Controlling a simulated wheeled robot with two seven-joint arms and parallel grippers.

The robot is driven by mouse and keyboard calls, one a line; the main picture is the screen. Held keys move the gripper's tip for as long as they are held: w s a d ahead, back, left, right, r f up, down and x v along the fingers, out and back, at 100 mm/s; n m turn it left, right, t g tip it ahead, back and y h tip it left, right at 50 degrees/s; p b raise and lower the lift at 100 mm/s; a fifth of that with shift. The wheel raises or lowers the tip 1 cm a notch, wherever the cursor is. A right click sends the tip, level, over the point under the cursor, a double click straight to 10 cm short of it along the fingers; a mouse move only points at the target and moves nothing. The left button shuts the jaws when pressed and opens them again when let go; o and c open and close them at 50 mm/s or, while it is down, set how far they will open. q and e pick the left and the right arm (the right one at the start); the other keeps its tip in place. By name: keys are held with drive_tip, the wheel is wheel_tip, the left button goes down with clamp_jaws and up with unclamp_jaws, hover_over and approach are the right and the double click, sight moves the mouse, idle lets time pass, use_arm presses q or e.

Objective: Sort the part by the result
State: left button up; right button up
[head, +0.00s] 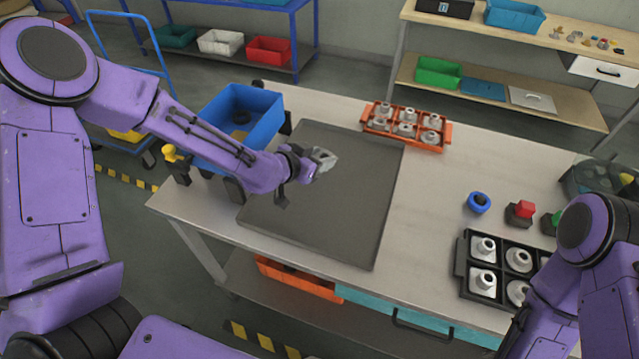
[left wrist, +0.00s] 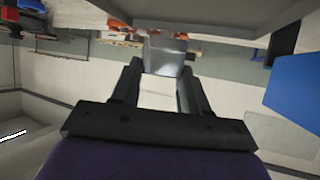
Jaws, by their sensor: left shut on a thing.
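My left gripper (head: 312,164) is shut on a grey metal part (head: 323,158) and holds it above the dark mat (head: 335,225). In the left wrist view the part (left wrist: 166,55) sits between the two black fingertips. An orange tray (head: 447,137) with several grey parts stands at the back of the table. A black tray (head: 462,268) with several pale flanged parts lies at the front right, partly hidden by my right arm. A blue bin (head: 265,103) stands at the left with something dark inside. My right gripper is not visible.
A blue round object (head: 478,203), a red button (head: 524,209) and a green button (head: 556,217) stand on the right. A clear vessel (head: 590,178) is at the right edge. The table between mat and buttons is clear. A yellow-topped fixture (head: 172,155) stands at the left edge.

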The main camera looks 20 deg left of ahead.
sight(323, 156)
use_arm(q)
drive_tip(key=w+f, duration=0.2)
drive_tip(key=w, duration=0.1)
drive_tip(key=o, duration=1.3)
drive_tip(key=shift+s+r, duration=0.15)
drive_tip(key=shift+s, duration=0.15)
drive_tip(key=shift+o, duration=0.2)
drive_tip(key=shift+s+a+r, duration=0.2)
drive_tip(key=shift+s+r, duration=0.05)
drive_tip(key=shift+s, duration=0.3)
drive_tip(key=b+v, duration=0.1)
drive_tip(key=v, duration=0.9)
drive_tip(key=shift+b, duration=0.3)
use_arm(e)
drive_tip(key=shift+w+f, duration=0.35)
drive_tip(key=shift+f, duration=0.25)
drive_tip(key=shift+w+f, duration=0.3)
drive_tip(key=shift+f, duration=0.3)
use_arm(q)
drive_tip(key=shift+s+d, duration=0.1)
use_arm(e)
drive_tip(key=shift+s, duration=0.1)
